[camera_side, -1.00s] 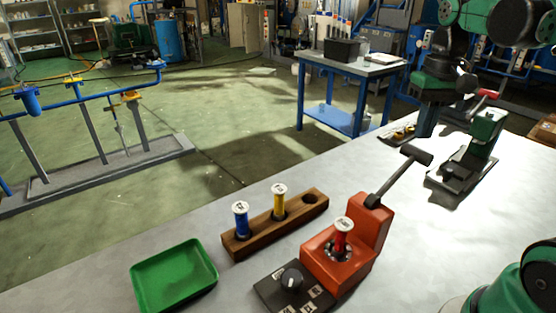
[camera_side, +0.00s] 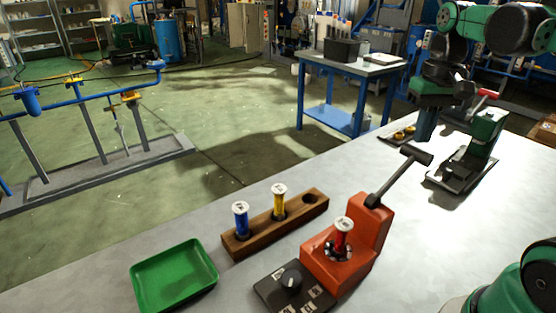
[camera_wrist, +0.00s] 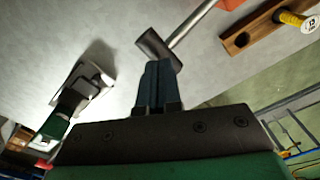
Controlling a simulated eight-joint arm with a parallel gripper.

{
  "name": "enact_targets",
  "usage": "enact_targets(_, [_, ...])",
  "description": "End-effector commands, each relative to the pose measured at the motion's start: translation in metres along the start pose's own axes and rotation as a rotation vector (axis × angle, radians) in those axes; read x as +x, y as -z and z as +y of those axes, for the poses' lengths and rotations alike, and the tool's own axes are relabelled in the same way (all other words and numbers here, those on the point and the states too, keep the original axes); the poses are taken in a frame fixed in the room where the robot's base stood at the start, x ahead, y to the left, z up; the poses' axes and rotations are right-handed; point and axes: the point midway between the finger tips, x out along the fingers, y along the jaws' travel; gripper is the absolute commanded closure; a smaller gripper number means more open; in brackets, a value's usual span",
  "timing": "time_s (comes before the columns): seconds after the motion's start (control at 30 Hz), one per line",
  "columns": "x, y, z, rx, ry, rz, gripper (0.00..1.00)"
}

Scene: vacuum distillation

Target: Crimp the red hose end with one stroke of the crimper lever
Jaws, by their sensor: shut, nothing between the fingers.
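The orange-red crimper (camera_side: 338,262) stands on the bench in the side view. The red hose end (camera_side: 343,233), with a white top, stands upright in the crimper's round opening. The crimper lever (camera_side: 395,181) slants up to the right and ends in a dark cross handle (camera_side: 417,154). My gripper (camera_side: 424,138) points down just behind the handle in the side view, shut and empty. In the wrist view, the shut fingers (camera_wrist: 157,64) appear right by the handle (camera_wrist: 158,49) and overlap its lower edge. I cannot tell whether they touch.
A wooden rack (camera_side: 249,240) holds a blue hose end (camera_side: 241,220) and a yellow one (camera_side: 279,203), with one hole empty. A green tray (camera_side: 174,276) and a dark knob panel (camera_side: 266,291) are nearby. A green-and-black device (camera_side: 486,130) stands at the right.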

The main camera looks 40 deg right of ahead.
Motion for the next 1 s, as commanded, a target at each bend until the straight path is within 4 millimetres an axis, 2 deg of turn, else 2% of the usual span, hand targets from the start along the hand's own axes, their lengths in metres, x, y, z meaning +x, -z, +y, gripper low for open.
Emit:
enact_targets(0.37, [0.019,0.0,0.0,0.0,0.0,0.0,1.0])
enact_targets(1.0, [0.035,0.001,0.003,0.0,0.001,-0.001,1.0])
